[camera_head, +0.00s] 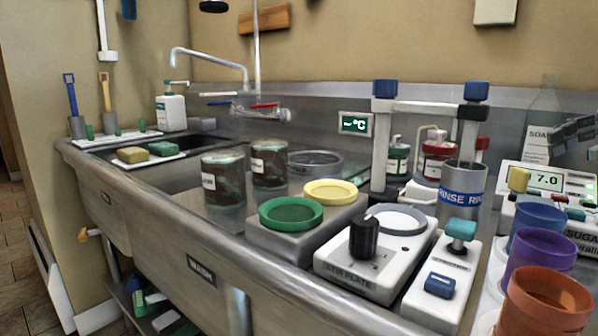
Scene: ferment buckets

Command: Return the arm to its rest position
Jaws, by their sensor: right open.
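My right gripper (566,134) shows in part at the right edge of the head view, as dark finger parts in front of the back wall. It is open, and I see nothing held in it. The rest of my right arm is out of the picture. My left gripper and arm do not show.
Below stand blue (537,222), purple (541,254) and orange (545,300) cups. Left are a rinse cup (461,190), a stir plate (362,275), a green ring (291,214) and a yellow ring (330,192).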

